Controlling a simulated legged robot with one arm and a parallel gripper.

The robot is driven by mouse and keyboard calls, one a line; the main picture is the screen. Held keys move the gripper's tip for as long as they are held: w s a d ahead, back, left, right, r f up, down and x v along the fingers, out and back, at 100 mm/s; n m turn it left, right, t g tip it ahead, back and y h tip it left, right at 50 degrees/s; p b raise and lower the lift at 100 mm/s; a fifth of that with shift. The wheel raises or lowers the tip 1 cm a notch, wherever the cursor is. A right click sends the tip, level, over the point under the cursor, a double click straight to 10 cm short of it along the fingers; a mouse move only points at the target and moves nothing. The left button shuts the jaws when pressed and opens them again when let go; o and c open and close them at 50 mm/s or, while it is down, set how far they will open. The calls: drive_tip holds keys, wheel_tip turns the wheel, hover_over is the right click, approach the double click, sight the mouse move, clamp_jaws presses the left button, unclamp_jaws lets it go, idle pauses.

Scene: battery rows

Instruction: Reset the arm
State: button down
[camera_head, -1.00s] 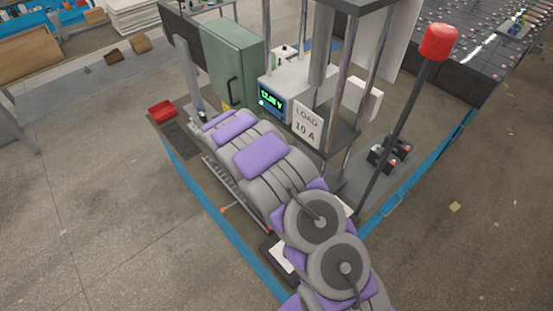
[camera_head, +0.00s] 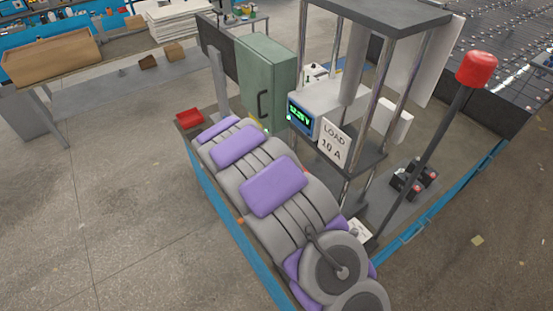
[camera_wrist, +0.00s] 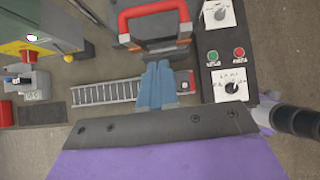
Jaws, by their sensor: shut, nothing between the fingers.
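My gripper (camera_wrist: 157,84) shows in the wrist view as two blue fingers side by side, shut and empty. They point over a ladder-like metal strip (camera_wrist: 100,93) and sit below a dark box with a red handle (camera_wrist: 152,12). In the head view my purple-and-grey arm reaches from the lower right towards the green cabinet (camera_head: 268,80). The fingers cannot be made out there. My arm covers much of the platform beneath it.
A tester with a green display (camera_head: 300,114) and a "LOAD 10 A" sign (camera_head: 333,142) stand right of my arm. A red-topped post (camera_head: 477,68) rises farther right. A red tray (camera_head: 189,117) lies beyond the arm. A control panel (camera_wrist: 228,50) flanks my gripper. Open floor lies left.

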drive_tip(key=s+d+r+m+g+b, duration=0.2)
drive_tip(key=s+d+r+m+b, duration=0.15)
drive_tip(key=s+d+m, duration=0.35)
drive_tip(key=s+d+r+m+g+b, duration=0.25)
drive_tip(key=s+d+m+b, duration=0.3)
drive_tip(key=s, duration=0.35)
drive_tip(key=s+a+f+m+y+b, duration=0.1)
drive_tip(key=s+m, duration=0.5)
drive_tip(key=s, duration=0.7)
drive_tip(key=s+a+f+m+g+y+b, duration=0.1)
drive_tip(key=s+m+y+b, duration=0.4)
drive_tip(key=s, duration=0.9)
drive_tip(key=a+f+y+b, duration=0.1)
drive_tip(key=a+b, duration=0.1)
drive_tip(key=b, duration=0.1)
drive_tip(key=shift+m, duration=0.35)
drive_tip(key=shift+d+g, duration=0.1)
drive_tip(key=shift+g, duration=0.15)
drive_tip(key=shift+w+f, duration=0.1)
